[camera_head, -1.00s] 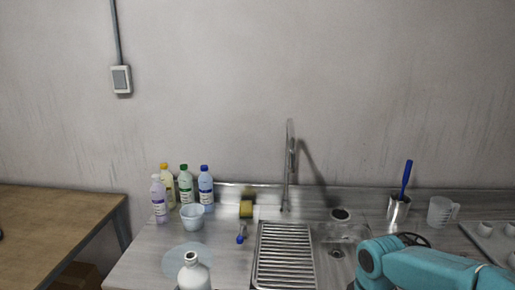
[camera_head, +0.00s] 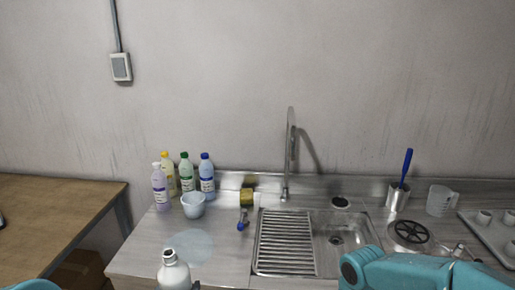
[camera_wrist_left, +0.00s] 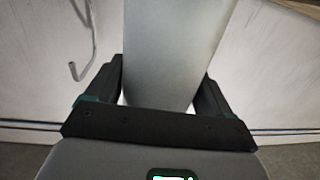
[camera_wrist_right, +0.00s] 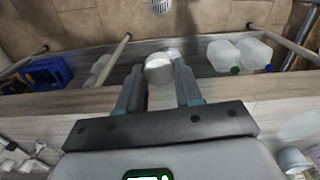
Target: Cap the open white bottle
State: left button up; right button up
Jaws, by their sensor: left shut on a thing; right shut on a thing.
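The open white bottle (camera_head: 173,274) is at the bottom edge of the head view, upright, with a dark open mouth. Its lower part is cut off by the frame. In the left wrist view my left gripper (camera_wrist_left: 163,80) is shut on the bottle's pale body (camera_wrist_left: 168,48), one finger on each side. In the right wrist view my right gripper (camera_wrist_right: 159,78) is shut on a small round white cap (camera_wrist_right: 158,68) at its fingertips.
Several detergent bottles (camera_head: 207,176) and a light blue cup (camera_head: 193,205) stand at the counter's back left. A sponge (camera_head: 247,198), drain rack (camera_head: 285,242), sink with tap (camera_head: 287,160), utensil holder (camera_head: 398,199) and clear jug (camera_head: 440,201) lie further right. The counter left of the rack has free room.

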pick_arm(q)
jog(key=shift+r, duration=0.1)
jog(key=s+d+f+m+g+h, duration=0.2)
jog(key=s+d+f+m+h, duration=0.1)
jog(key=d, duration=0.4)
jog(key=s+d+f+m+g+h, duration=0.2)
jog(key=s+d+f+m+h, duration=0.2)
jog(key=d+h, duration=0.4)
jog(key=shift+f+m+h, duration=0.3)
jog(key=shift+f+m, duration=0.2)
jog(key=shift+f, duration=0.1)
jog(key=shift+s+d+f, duration=0.1)
